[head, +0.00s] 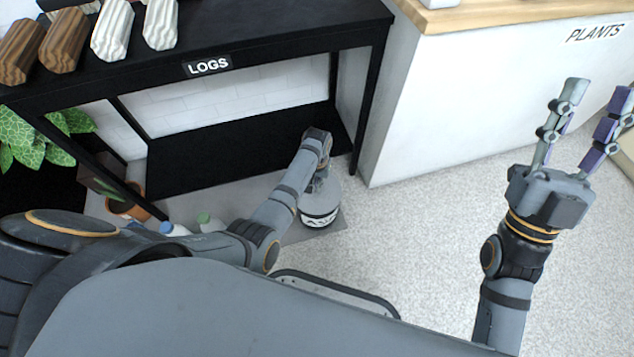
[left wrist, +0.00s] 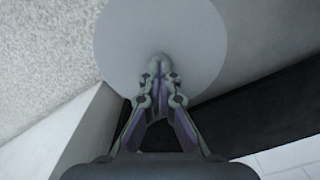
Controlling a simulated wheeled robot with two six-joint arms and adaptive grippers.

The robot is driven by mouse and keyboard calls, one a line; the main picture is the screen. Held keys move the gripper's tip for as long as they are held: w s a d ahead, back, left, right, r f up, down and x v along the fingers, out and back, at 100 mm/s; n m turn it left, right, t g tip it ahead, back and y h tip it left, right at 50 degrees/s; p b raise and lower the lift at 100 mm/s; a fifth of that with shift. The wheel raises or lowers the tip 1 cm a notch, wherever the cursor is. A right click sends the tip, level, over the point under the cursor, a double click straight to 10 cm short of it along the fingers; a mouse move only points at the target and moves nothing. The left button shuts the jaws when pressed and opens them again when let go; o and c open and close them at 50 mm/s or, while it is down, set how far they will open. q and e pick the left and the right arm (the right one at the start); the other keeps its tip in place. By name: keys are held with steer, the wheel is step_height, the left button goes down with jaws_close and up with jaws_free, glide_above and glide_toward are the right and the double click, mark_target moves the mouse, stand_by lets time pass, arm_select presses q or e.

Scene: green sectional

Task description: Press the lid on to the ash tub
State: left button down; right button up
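The ash tub (head: 319,217) is a round grey tub with a white label band, standing low on a grey mat under the table's right end. In the left wrist view the lid (left wrist: 122,45) is a plain grey disc with a small knob at its middle. My left gripper (left wrist: 160,68) has its fingers drawn together at that knob and looks shut on it. In the head view the left gripper (head: 320,172) is over the tub, mostly hidden by its own wrist. I cannot tell whether the lid is seated on the rim. My right gripper (head: 597,95) is open and empty, raised at the right.
A black table (head: 270,35) marked LOGS, holding several logs, stands over the tub's back left. A white counter (head: 450,90) marked PLANTS is to the right. Bottles (head: 205,222) and a potted plant (head: 125,208) are left of my arm. Speckled floor (head: 420,230) is clear at right.

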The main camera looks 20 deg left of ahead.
arm_select(q)
steer(key=shift+r+p, duration=1.5)
steer(key=shift+p, duration=0.1)
